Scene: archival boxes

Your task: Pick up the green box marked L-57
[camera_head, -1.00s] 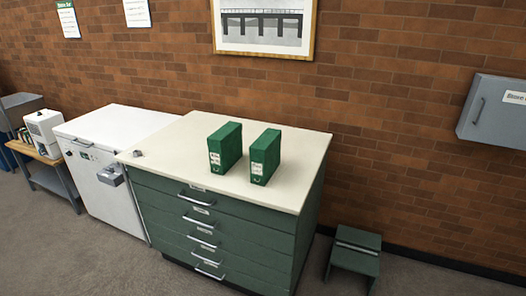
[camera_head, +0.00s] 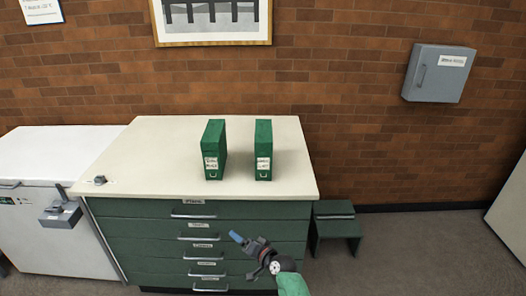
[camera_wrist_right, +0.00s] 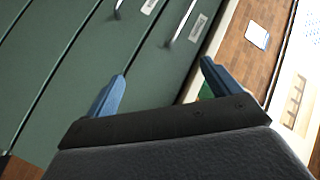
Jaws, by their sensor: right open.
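Two green upright boxes stand side by side on the cream top of the drawer cabinet (camera_head: 130,150): a left box (camera_head: 214,150) and a right box (camera_head: 263,150). Each has a white label on its front, too small to read, so I cannot tell which is L-57. My right gripper (camera_head: 237,238) is in front of the cabinet's drawers, below and nearer than the boxes. In the right wrist view, its blue fingers (camera_wrist_right: 160,85) are spread apart and empty, with green drawer fronts beyond. My left gripper is not in view.
A white chest unit (camera_head: 50,165) stands left of the cabinet. A small grey object (camera_head: 100,180) lies on the countertop's left front corner. A dark green step stool (camera_head: 336,228) stands right of it. A grey wall box (camera_head: 438,73) hangs on the brick wall. The countertop around the boxes is mostly clear.

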